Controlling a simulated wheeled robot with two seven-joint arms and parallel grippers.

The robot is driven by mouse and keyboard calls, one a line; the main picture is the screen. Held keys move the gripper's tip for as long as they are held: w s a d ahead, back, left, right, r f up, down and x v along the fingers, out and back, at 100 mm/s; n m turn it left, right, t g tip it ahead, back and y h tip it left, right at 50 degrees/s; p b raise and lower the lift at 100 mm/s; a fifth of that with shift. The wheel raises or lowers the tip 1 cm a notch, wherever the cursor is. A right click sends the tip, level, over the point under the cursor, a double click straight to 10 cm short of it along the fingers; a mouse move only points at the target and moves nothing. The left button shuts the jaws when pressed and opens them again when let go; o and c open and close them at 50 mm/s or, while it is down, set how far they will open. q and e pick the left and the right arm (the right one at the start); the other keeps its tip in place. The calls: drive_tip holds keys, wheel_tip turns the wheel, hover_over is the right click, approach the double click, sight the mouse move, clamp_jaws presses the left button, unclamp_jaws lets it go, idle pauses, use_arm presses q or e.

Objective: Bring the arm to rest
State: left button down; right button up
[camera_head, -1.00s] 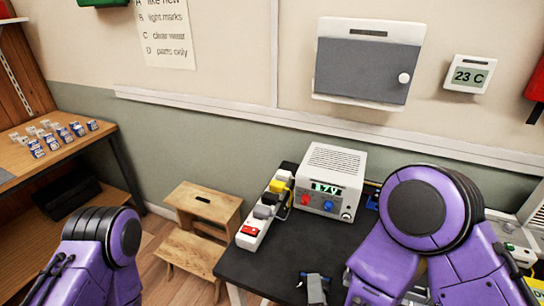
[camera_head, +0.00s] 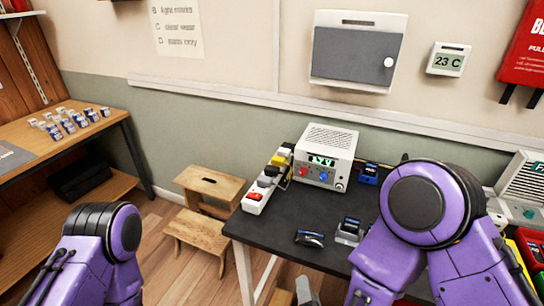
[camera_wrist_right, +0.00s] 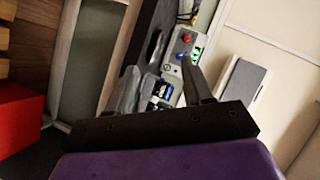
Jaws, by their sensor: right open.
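My right arm's purple links fill the lower right of the head view. A grey part of my right gripper (camera_head: 306,291) shows at the bottom edge, in front of the black table (camera_head: 275,232). In the right wrist view the two dark fingers of this gripper (camera_wrist_right: 160,88) stand apart, with nothing held between them. The table and its devices lie beyond them. My left arm shows only as a purple link at the lower left of the head view; its gripper is out of the picture.
A white power supply (camera_head: 325,155) and a power strip (camera_head: 268,180) stand at the table's back. A dark phone-like object (camera_head: 310,238) and a grey holder (camera_head: 348,232) lie nearer. A wooden step stool (camera_head: 200,235) stands left of the table. Bare floor shows around it.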

drive_tip(key=s+d+f+n+g+h, duration=0.1)
drive_tip(key=s+d+f+n+g, duration=0.1)
drive_tip(key=d+f+n+g, duration=0.3)
drive_tip(key=s+d+f+g, duration=0.1)
drive_tip(key=s+d+f, duration=0.15)
drive_tip(key=f, duration=0.45)
drive_tip(key=s+d+f+g+h, duration=0.3)
drive_tip(key=s+d+f+g, duration=0.2)
drive_tip(key=s+d+f, duration=0.3)
drive_tip(key=s+d, duration=0.4)
drive_tip(key=d, duration=0.2)
drive_tip(key=shift+s+d+f+g, duration=0.15)
drive_tip(key=shift+d+g, duration=0.15)
